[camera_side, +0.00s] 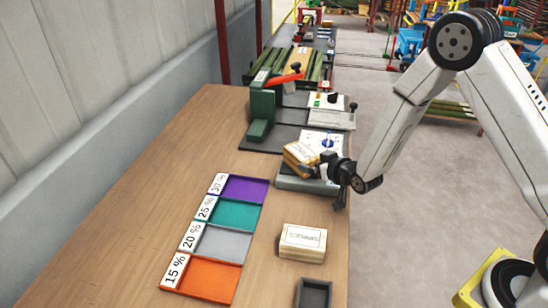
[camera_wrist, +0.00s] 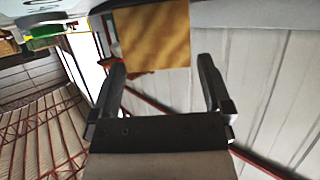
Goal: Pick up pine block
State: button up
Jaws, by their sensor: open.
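A light wooden block with a dark marking (camera_side: 300,157) sits tilted at the back edge of the grey-green device (camera_side: 305,184); its label is too small to read, so I cannot tell whether it is the pine block. My gripper (camera_side: 334,172) is just right of it. In the wrist view, a wooden block face (camera_wrist: 152,35) shows just beyond and between my open fingers (camera_wrist: 162,68), with a gap to the right finger. A second wooden block (camera_side: 303,243), labelled with what looks like "SPRUCE", lies flat on the table nearer the camera.
Orange (camera_side: 202,280), grey (camera_side: 222,244), teal (camera_side: 236,215) and purple (camera_side: 246,189) trays, marked 15 to 30 %, line the table's middle. A dark grey tray (camera_side: 314,293) is at the front. A green press with a red lever (camera_side: 262,115) stands behind. The table's left side is clear.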

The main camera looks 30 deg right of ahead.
aim_at(302, 152)
jog(key=shift+x, duration=2.45)
jog(key=shift+d, duration=0.1)
jog(key=shift+c, duration=0.2)
jog(key=c, duration=1.2)
jog(key=shift+r, duration=0.15)
jog(key=shift+r, duration=0.85)
jog(key=s+r, duration=0.3)
jog(key=s, duration=0.1)
jog(key=s+r, duration=0.4)
jog(key=s, duration=0.1)
jog(key=s+r, duration=0.4)
jog(key=s, duration=0.1)
jog(key=shift+d, duration=0.15)
